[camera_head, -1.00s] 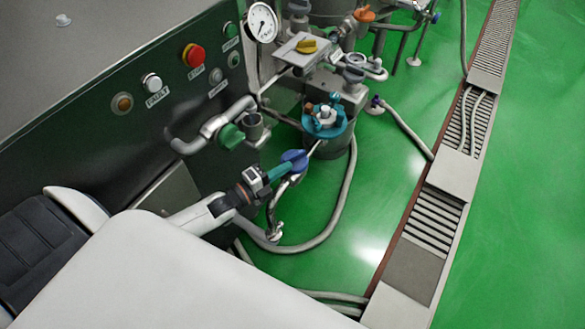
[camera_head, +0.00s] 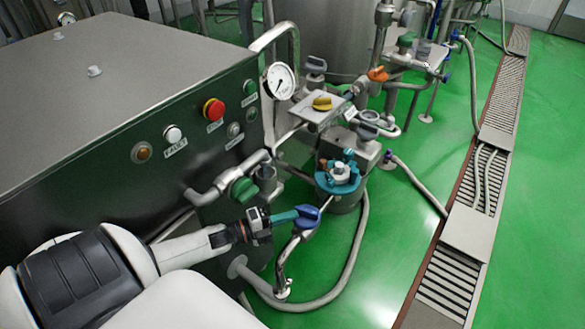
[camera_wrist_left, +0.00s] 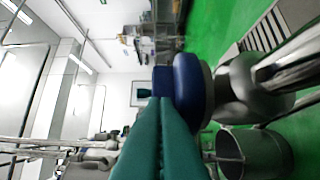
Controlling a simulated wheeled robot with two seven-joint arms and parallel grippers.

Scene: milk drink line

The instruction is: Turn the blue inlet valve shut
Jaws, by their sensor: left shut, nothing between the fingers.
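The blue inlet valve handle (camera_head: 307,217) sits on a bent metal pipe at the lower middle of the head view. My left gripper (camera_head: 294,215) reaches it from the left, its teal fingers shut together with nothing between them. In the left wrist view the blue handle (camera_wrist_left: 190,90) is just beyond and beside the teal fingertips (camera_wrist_left: 158,102). The tips seem to be at or touching its left side; exact contact is unclear. A grey pipe fitting (camera_wrist_left: 250,88) lies right of the handle. My right gripper is not in view.
A green valve knob (camera_head: 243,190) is above my fingers. A teal-topped canister (camera_head: 340,178) stands right of the blue valve. The dark machine cabinet (camera_head: 100,160) fills the left. A grey hose (camera_head: 345,270) loops on the green floor, with a drain channel (camera_head: 465,235) farther right.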

